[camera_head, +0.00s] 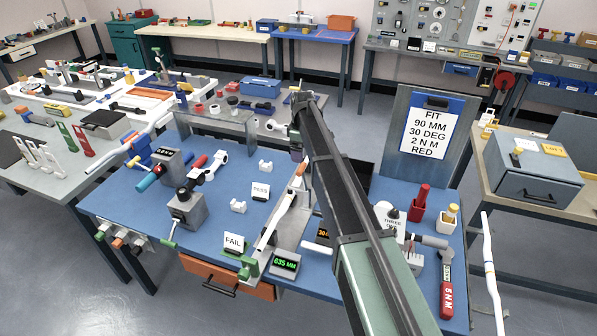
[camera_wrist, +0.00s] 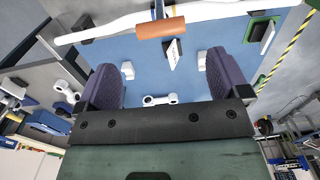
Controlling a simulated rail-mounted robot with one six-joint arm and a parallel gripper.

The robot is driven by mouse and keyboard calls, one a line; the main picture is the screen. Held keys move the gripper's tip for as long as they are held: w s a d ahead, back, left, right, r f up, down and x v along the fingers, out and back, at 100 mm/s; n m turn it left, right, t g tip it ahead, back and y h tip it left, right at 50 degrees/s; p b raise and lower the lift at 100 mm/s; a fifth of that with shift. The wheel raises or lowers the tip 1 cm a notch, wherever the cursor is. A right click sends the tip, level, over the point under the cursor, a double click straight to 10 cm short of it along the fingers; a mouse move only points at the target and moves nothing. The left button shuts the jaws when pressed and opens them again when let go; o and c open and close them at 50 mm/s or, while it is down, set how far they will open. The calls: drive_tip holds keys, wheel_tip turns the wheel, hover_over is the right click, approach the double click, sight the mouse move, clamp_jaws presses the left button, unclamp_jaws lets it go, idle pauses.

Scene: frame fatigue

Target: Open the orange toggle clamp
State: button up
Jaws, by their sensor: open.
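An orange cylindrical piece (camera_wrist: 160,28), which looks like the orange clamp's grip, lies across a long white bar (camera_wrist: 105,27) in the wrist view. In the head view a small orange piece (camera_head: 301,169) shows at the upper end of the slanted white bar (camera_head: 280,208). Whether the clamp is open or shut cannot be told. My gripper (camera_wrist: 163,80) is open, its two purple-grey fingers wide apart with nothing between them. The orange piece is beyond the fingertips, apart from them. In the head view my arm hides part of the bench behind it.
The blue bench (camera_head: 140,210) carries a FAIL sign (camera_head: 234,242), a PASS sign (camera_head: 260,191), a 635 MM display (camera_head: 285,263) and a grey block fixture (camera_head: 187,210). A FIT sign board (camera_head: 428,128) stands at right. A red-handled tool (camera_head: 446,290) lies at front right.

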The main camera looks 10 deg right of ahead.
sight(301, 167)
wheel_tip(301, 167, down, 11)
drive_tip(key=b, duration=1)
drive_tip(key=shift+r, duration=0.15)
drive_tip(key=c, duration=1.3)
drive_tip(key=shift+s, duration=0.1)
